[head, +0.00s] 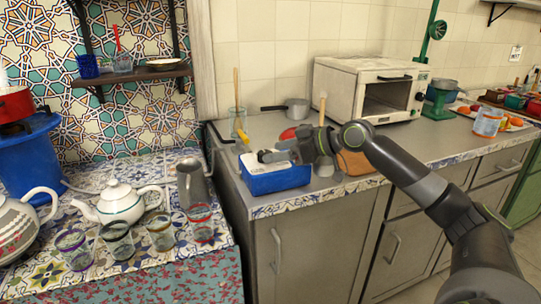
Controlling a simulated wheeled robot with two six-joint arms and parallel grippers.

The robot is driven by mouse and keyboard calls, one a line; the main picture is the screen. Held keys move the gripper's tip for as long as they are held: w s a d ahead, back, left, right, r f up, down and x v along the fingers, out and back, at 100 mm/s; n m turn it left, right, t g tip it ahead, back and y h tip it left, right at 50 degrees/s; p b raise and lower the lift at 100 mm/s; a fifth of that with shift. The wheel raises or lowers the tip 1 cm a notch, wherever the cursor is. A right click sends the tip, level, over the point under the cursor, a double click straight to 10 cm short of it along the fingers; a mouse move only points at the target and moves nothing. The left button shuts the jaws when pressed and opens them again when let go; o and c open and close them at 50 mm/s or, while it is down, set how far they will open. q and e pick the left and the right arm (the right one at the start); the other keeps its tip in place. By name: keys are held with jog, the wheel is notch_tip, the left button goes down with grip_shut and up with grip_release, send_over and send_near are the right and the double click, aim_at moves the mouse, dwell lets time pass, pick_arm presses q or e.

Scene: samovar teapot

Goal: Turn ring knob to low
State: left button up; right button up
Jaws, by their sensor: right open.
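I cannot pick out a ring knob for certain. A blue drum-shaped burner stand (28,160) is cut by the left edge, with a dark burner top under a red pot (14,104). No knob is clear on its visible side. A white toaster oven (372,88) stands on the grey counter, with small controls at the right of its front. My right gripper (257,148) reaches in from the right, above a blue box with a white top (272,177). It is open and holds nothing visible, well to the right of the burner stand. My left gripper is not in view.
A white teapot (119,203), a patterned teapot (22,228), a grey metal jug (193,184) and several glasses stand on the tiled surface (150,267). A wooden shelf (139,75) hangs above. A saucepan (296,108) sits on the counter (443,142).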

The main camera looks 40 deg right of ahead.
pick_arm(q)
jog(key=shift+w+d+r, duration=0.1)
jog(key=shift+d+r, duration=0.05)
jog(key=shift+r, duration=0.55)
pick_arm(e)
jog(key=shift+x, duration=1.4)
jog(key=c, duration=1)
